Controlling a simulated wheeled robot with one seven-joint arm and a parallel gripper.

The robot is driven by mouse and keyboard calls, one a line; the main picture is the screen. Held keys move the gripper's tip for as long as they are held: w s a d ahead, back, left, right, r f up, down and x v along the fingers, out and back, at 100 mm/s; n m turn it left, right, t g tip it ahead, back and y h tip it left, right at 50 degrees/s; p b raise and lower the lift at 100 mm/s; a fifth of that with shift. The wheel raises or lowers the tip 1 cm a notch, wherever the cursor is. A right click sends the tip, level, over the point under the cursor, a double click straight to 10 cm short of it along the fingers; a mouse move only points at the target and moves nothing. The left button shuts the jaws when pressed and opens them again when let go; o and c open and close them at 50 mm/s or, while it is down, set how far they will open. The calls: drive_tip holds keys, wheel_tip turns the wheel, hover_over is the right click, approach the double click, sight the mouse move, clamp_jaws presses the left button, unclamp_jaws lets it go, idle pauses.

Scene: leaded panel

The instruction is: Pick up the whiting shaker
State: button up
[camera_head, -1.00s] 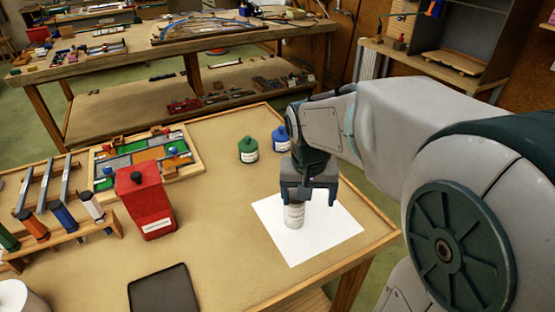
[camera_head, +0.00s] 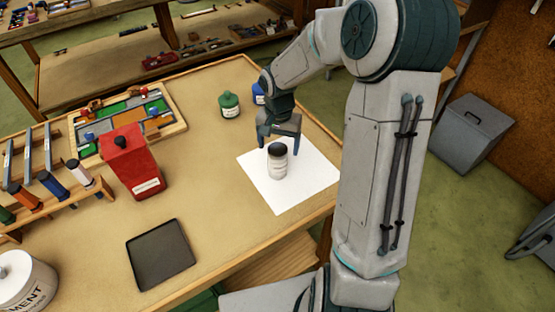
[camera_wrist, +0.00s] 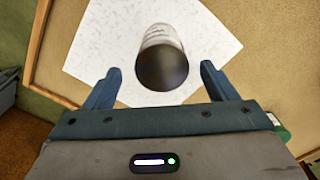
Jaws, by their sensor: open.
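The whiting shaker (camera_head: 277,166), a small white labelled cylinder with a dark cap, stands upright on a white sheet (camera_head: 305,192) at the right of the table. In the wrist view the shaker (camera_wrist: 162,55) shows cap towards me, between and beyond the fingertips. My gripper (camera_head: 279,146) is open and empty, its fingers just behind and above the shaker in the head view. In the wrist view both fingers of my gripper (camera_wrist: 160,72) are spread wide, with a gap on each side of the cap. I cannot tell the exact height between them.
A green bottle (camera_head: 230,105) and a blue bottle (camera_head: 259,94) stand behind the sheet. A red can (camera_head: 130,162), a dark tray (camera_head: 160,254), a leaded panel (camera_head: 130,120) and a rack of tools (camera_head: 50,190) are to the left. The table middle is clear.

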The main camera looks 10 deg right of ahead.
drive_tip(key=shift+a+f+p, duration=0.15)
drive_tip(key=shift+f+p, duration=0.45)
drive_tip(key=shift+f, duration=2.55)
drive_tip(key=shift+c, duration=0.2)
drive_tip(key=c, duration=1.2)
drive_tip(key=shift+r, duration=0.1)
